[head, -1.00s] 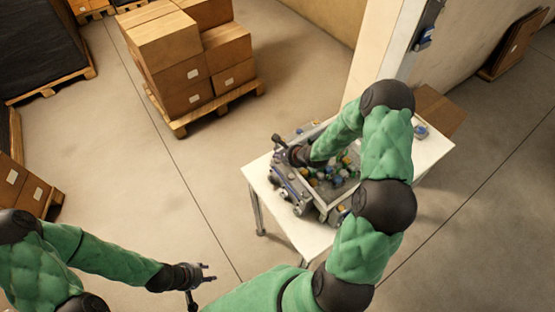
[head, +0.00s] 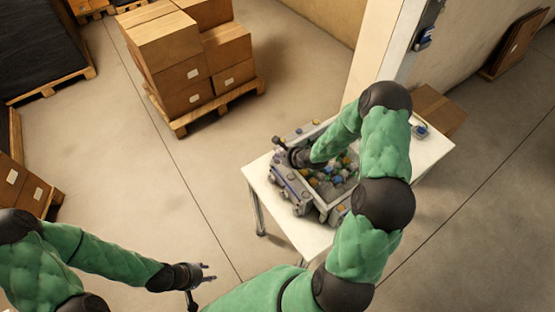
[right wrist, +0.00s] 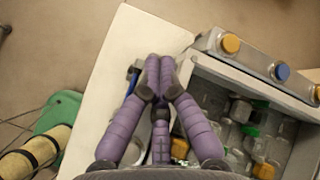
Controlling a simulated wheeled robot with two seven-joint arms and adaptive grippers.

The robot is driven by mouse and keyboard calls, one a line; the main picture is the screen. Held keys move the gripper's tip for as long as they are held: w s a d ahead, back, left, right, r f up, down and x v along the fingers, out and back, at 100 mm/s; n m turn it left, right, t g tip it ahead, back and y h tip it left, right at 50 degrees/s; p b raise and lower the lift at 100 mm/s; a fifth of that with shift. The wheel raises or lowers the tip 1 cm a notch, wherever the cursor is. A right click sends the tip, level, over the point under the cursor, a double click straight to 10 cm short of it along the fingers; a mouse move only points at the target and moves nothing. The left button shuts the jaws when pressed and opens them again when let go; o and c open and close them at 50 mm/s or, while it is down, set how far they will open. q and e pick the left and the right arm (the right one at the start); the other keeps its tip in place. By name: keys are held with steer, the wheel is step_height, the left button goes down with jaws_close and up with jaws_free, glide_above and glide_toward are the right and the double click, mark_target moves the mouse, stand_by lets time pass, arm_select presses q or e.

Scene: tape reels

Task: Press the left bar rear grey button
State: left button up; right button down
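My right gripper (head: 279,146) is over the left side of a grey-walled crate (head: 322,211) on the white table. In the right wrist view its purple fingers (right wrist: 159,66) meet at the tips and hold nothing visible. The left bar (head: 287,187) runs along the crate's left side in the head view. In the right wrist view my fingers hide most of it, and I cannot tell its rear grey button apart or whether the fingertips touch it. My left gripper (head: 207,272) is open and empty, away from the table.
The crate holds several small coloured and clear items. Another grey bar (right wrist: 252,62) with orange, blue and yellow buttons runs along a crate side. The white table (head: 427,157) has free room on the right. Stacked boxes (head: 180,60) stand on a pallet behind.

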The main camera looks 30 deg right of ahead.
steer(key=shift+f, duration=0.15)
stand_by(0.5)
steer(key=shift+r+p, duration=0.8)
steer(key=shift+p, duration=0.15)
step_height(320, 180, up, 5)
steer(key=p, duration=0.5)
stand_by(0.6)
